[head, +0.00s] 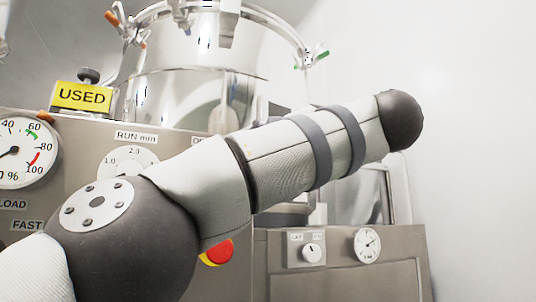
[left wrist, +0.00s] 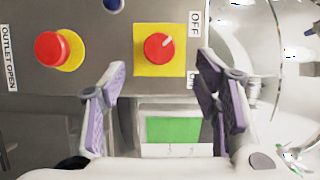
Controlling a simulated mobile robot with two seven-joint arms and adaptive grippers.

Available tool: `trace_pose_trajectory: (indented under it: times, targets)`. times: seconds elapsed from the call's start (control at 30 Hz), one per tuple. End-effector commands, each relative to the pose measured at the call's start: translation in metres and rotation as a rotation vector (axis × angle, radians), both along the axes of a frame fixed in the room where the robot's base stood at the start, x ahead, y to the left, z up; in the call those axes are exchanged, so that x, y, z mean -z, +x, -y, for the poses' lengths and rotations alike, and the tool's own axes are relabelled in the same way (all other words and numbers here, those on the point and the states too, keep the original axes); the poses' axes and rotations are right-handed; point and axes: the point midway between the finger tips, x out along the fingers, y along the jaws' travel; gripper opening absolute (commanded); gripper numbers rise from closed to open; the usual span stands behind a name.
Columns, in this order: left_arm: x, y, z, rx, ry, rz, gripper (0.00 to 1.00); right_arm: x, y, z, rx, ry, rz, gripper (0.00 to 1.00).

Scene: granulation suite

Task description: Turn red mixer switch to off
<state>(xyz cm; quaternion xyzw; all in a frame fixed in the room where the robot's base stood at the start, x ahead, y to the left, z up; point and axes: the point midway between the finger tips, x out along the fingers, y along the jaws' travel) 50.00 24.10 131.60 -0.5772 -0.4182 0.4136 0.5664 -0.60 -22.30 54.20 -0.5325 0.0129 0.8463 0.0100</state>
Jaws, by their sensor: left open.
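The red mixer switch (left wrist: 159,47) is a round red knob on a square yellow plate (left wrist: 141,67) in the left wrist view. A white mark on the knob points to the upper right. The OFF label (left wrist: 195,22) is right of the plate; a second label below it is mostly hidden by a finger. My left gripper (left wrist: 162,72) is open and empty, with one finger on each side below the switch in that view. I cannot tell whether it touches the panel. My arm hides the switch in the head view. My right gripper is not in view.
A red mushroom button (left wrist: 50,49) on a yellow disc sits left of the switch, and a green screen (left wrist: 173,130) lies below it. The head view shows a steel vessel (head: 165,95), a yellow USED sign (head: 81,96), and a white knob (head: 311,253) on a lower cabinet.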

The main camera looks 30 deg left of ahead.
Motion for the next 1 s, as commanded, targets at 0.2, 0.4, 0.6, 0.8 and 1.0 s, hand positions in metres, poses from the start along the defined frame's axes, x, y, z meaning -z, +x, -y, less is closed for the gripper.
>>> trace_pose_trajectory:
  times: [0.2,0.4,0.6,0.8,1.0]
  targets:
    - [0.0,-0.012,0.037,0.0,0.0,0.0,0.56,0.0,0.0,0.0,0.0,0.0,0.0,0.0]
    - [0.0,-0.013,0.042,0.0,-0.003,-0.002,0.56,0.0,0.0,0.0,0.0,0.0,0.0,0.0]
    - [0.001,-0.013,0.041,0.001,-0.003,-0.002,0.56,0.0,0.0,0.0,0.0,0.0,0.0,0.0]
    - [0.009,0.011,0.05,0.032,0.146,-0.143,0.56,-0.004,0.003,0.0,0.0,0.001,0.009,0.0]
    - [0.121,0.126,0.111,0.153,0.976,-0.956,0.56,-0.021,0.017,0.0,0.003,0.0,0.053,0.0]
